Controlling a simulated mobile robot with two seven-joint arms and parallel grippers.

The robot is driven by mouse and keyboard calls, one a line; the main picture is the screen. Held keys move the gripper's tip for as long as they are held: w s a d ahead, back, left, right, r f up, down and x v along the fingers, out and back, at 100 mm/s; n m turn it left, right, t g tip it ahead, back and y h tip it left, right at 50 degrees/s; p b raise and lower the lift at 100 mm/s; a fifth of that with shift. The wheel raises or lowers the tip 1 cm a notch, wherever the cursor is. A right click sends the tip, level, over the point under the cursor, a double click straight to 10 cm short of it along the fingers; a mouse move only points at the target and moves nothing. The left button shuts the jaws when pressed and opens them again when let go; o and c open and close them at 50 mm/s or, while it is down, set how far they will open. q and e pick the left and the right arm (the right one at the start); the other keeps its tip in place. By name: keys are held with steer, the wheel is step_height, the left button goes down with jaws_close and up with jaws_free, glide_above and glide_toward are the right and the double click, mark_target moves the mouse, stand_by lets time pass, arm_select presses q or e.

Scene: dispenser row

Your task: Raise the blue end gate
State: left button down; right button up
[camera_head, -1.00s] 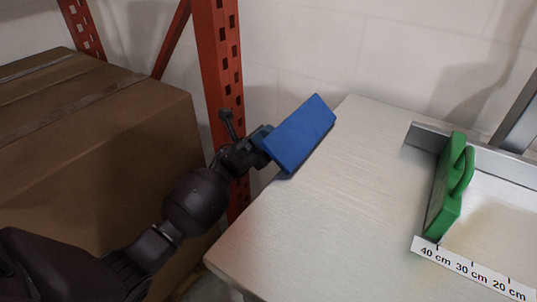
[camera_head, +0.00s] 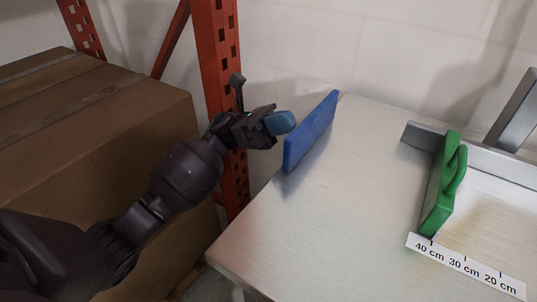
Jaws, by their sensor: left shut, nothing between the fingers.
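The blue end gate (camera_head: 312,133) stands nearly upright on its edge along the left end of the pale table. A lighter blue rounded piece (camera_head: 281,122), like a handle, shows on its left side at my gripper. My left gripper (camera_head: 266,124) is shut with nothing held between its fingers, just left of the gate's face. Whether the fingers touch the blue piece is hard to tell. My right gripper is out of view.
The table (camera_head: 350,215) is bare between the blue gate and a green gate (camera_head: 442,185). A metal rail (camera_head: 490,160) and a centimetre scale (camera_head: 465,267) lie at the right. An orange rack post (camera_head: 222,75) and a cardboard box (camera_head: 100,150) stand at the left.

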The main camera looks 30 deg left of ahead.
arm_select(q)
steer(key=shift+d+r, duration=0.25)
stand_by(0.3)
